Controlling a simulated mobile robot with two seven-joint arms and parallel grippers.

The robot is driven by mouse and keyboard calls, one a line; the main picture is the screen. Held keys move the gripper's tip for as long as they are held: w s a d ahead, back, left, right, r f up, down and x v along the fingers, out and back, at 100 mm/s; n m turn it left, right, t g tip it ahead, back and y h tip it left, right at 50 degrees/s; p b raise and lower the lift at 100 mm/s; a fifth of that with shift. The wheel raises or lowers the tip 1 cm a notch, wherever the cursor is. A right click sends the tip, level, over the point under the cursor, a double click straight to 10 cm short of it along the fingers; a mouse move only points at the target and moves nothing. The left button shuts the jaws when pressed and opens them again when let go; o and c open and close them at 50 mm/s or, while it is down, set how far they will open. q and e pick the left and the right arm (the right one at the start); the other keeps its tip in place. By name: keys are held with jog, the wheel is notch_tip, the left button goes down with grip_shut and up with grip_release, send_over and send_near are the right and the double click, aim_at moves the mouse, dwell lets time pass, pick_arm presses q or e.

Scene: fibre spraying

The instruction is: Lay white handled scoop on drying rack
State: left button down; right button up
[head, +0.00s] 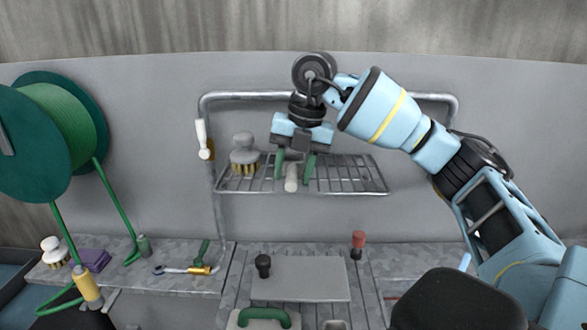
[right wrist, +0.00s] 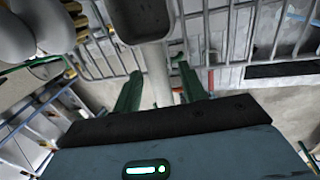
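The white handled scoop shows its white handle (head: 291,178) on the wire drying rack (head: 350,178). In the right wrist view its grey bowl (right wrist: 140,18) and white handle (right wrist: 157,75) lie over the rack bars (right wrist: 225,50). My right gripper (head: 294,182) is at the rack from above, its two green fingers apart on either side of the handle. In the right wrist view the fingers (right wrist: 156,75) show gaps to the handle, so the gripper is open around it. My left gripper is not in view.
A grey-knobbed brush (head: 243,150) stands on the rack's left end, close to the scoop. A white-handled tool (head: 203,138) hangs on the pipe frame at left. A green hose reel (head: 60,130) stands far left. Several tools lie on the bench (head: 300,278) below.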

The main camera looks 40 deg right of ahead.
notch_tip(320, 180, up, 12)
jog(key=s+d, duration=0.1)
jog(key=shift+s+d, duration=0.3)
dwell(0.5)
dwell(0.3)
